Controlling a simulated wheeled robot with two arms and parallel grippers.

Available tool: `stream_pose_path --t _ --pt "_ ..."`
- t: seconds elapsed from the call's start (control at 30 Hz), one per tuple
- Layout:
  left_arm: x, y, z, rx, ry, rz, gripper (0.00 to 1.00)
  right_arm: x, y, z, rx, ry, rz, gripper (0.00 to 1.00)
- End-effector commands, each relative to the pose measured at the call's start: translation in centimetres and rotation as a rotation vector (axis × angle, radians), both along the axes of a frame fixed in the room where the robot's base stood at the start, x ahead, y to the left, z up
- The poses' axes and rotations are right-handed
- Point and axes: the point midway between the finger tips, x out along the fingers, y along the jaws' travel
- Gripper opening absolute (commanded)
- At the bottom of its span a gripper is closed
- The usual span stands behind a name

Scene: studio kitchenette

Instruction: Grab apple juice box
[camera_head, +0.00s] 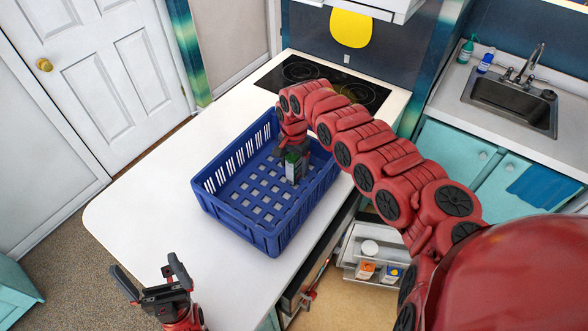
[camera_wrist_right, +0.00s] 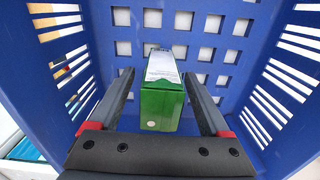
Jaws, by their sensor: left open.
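A small green box with a white-grey face, likely the apple juice box (camera_head: 292,168), is inside the blue crate (camera_head: 240,228). The right wrist view shows the green box (camera_wrist_right: 162,106) between the two fingers of my right gripper (camera_wrist_right: 162,92), with a gap on each side. My right gripper (camera_head: 291,150) reaches down into the crate, open around the box. No lettering on the box can be read. My left gripper (camera_head: 150,274) is open and empty, at the near left by the counter edge.
The crate stands on the white counter (camera_head: 140,205), its slatted walls close around my right gripper. A black stovetop (camera_head: 345,90) lies behind it. Below right, an open door shelf (camera_head: 372,262) holds several containers. A sink (camera_head: 512,100) is at the far right.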

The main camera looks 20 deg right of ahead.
Motion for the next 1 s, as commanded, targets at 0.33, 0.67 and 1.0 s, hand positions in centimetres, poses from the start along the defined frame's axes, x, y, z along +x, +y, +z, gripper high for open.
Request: stream_pose_path --t 0.33,0.67,1.0 --pt "0.0 0.0 0.0 0.0 0.0 0.0 1.0 0.0 0.0 0.0 0.0 0.0 0.0 0.16" --pt "0.0 0.0 0.0 0.0 0.0 0.0 1.0 0.0 0.0 0.0 0.0 0.001 0.0 0.0" --pt "0.0 0.0 2.2 0.0 0.0 0.0 1.0 0.0 0.0 2.7 0.0 0.0 0.0 0.0"
